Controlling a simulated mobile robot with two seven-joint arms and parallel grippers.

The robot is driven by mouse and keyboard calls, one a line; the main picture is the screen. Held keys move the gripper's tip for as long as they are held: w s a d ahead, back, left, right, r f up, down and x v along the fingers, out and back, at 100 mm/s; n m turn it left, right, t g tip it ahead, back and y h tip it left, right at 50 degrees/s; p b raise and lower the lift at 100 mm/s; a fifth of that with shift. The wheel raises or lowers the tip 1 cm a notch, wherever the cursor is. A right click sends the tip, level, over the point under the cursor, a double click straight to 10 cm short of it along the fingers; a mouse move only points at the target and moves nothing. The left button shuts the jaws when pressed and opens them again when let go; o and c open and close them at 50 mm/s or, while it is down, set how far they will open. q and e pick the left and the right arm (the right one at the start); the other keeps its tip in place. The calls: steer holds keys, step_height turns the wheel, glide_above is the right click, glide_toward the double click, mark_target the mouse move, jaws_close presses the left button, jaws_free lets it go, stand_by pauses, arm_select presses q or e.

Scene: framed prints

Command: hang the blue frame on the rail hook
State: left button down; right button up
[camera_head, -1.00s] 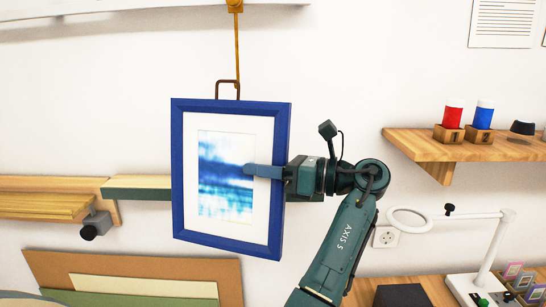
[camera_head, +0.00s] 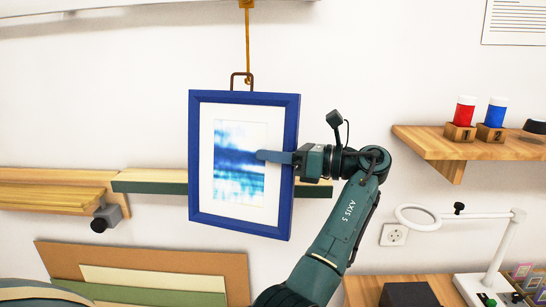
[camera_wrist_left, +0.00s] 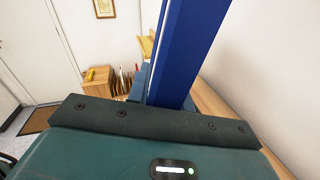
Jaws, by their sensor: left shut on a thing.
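The blue frame (camera_head: 294,190), with a white mat and a blue-and-white print, is upright and slightly tilted in front of the wall. My left gripper (camera_head: 278,157) is shut on its right side, one finger across the front of the print. The frame's blue edge also shows in the left wrist view (camera_wrist_left: 183,50). A brown wire hanger (camera_head: 233,80) stands on its top edge. The yellow hook (camera_head: 248,45) hangs from the rail (camera_head: 150,8) at the top; its lower end overlaps the hanger loop. I cannot tell whether they are engaged. My right gripper is out of view.
A wooden ledge (camera_head: 150,181) runs behind the frame, with a grey clamp (camera_head: 107,218) at left. Boards (camera_head: 140,258) lean below. At right are a wooden shelf (camera_head: 440,146) with red and blue pots and a magnifier lamp (camera_head: 490,216).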

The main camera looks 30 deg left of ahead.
arm_select(q)
steer(key=shift+w+a, duration=0.5)
steer(key=shift+w, duration=0.3)
steer(key=shift+w+a, duration=0.5)
steer(key=shift+w, duration=0.3)
steer(key=shift+w+a+f, duration=0.3)
steer(key=shift+w+f, duration=0.2)
steer(key=shift+f, duration=0.1)
steer(key=c, duration=1.2)
jaws_free()
steer(key=shift+o, duration=0.2)
steer(key=shift+f, duration=0.2)
